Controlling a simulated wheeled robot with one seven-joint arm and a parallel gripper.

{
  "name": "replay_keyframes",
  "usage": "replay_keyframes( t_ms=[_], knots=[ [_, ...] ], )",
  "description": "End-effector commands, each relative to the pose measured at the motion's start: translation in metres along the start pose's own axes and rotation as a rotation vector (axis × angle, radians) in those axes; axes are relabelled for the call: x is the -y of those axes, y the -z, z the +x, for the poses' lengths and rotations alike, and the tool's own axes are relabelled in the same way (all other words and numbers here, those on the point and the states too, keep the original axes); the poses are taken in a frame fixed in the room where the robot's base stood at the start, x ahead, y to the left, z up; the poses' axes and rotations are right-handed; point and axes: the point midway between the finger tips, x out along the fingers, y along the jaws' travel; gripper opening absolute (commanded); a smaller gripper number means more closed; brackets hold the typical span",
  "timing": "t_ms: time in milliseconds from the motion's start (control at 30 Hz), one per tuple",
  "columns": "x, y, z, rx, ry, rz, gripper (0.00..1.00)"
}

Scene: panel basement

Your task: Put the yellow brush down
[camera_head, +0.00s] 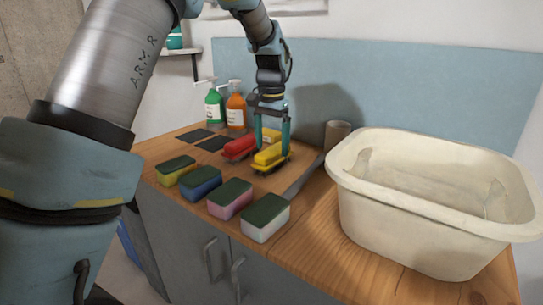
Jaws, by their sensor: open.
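The yellow brush (269,157) rests on the wooden counter (328,223), bristles down, beside the red brush (240,148). My gripper (272,138) points straight down at the yellow brush, with its fingers open around or just above it. Whether the fingers touch it cannot be told from this view. Part of the yellow brush's top is hidden by the fingers.
Several sponges, such as the pink one (230,199), line the counter's front edge. A green bottle (215,107) and an orange bottle (236,110) stand at the back. A large cream basin (430,213) fills the right side. Dark flat pads (212,144) lie at back left.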

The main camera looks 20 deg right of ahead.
Motion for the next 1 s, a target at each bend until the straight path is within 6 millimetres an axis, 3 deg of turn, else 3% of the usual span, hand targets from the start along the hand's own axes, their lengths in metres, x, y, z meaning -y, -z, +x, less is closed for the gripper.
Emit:
replay_keyframes(
  t_ms=[200, 400, 1000],
  knots=[
    [0.000, 0.001, -0.046, -0.004, 0.001, 0.001, 0.94],
    [0.000, 0.001, -0.073, -0.001, 0.001, 0.001, 0.94],
    [0.000, 0.000, -0.081, 0.001, 0.001, 0.001, 0.94]
  ],
)
